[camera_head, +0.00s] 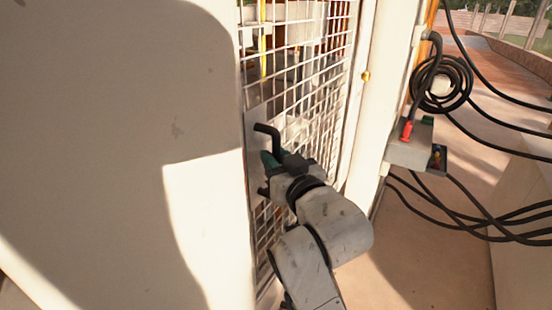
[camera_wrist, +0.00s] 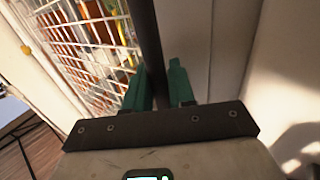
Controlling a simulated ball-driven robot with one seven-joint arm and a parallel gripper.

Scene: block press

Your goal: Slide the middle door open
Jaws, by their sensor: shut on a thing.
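The door is a white wire mesh panel (camera_head: 318,78) with a pale solid edge, seen at a slant in the head view. Its mesh (camera_wrist: 82,48) is at the upper left of the wrist view. A black bar handle (camera_head: 266,130) with a bent top stands on the door's left edge. My gripper (camera_head: 268,158) is at this handle, below the bend. In the wrist view the handle (camera_wrist: 146,42) runs between the two green fingers of my gripper (camera_wrist: 157,76), which are shut on it. The handle's lower part is hidden behind my gripper.
A large pale panel (camera_head: 110,120) fills the left, close to my gripper. A white post (camera_head: 385,90) stands right of the mesh. A grey control box (camera_head: 408,152) with a red part and coiled black cables (camera_head: 440,92) hangs at the right. Pale floor (camera_head: 425,265) is clear below.

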